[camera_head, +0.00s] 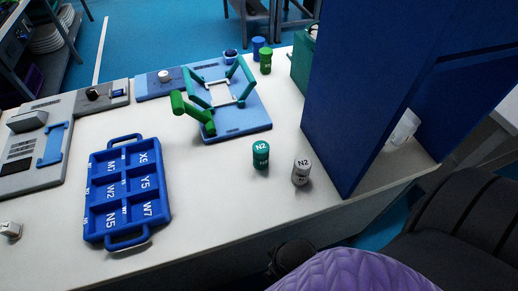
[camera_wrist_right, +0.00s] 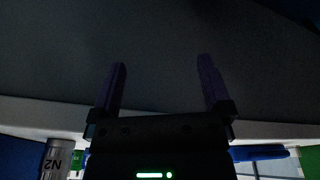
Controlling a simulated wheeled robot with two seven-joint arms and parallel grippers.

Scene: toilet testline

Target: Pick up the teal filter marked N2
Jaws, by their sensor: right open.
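The teal filter marked N2 (camera_head: 261,155) stands upright on the white table, right of the middle in the head view. A grey cylinder also marked N2 (camera_head: 301,171) stands just to its right and nearer to me. In the right wrist view, the grey N2 cylinder (camera_wrist_right: 57,160) shows upside down at the lower left edge. My right gripper (camera_wrist_right: 161,85) is open with nothing between its purple fingers. In the head view no fingertips show; a purple padded part of my arm is at the bottom. My left gripper is in neither view.
A blue tray (camera_head: 128,241) with lettered compartments lies at the left. A blue stand with a green frame (camera_head: 245,127) is behind the teal filter. A tall blue panel (camera_head: 345,100) rises right of the cylinders. The table front middle is clear.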

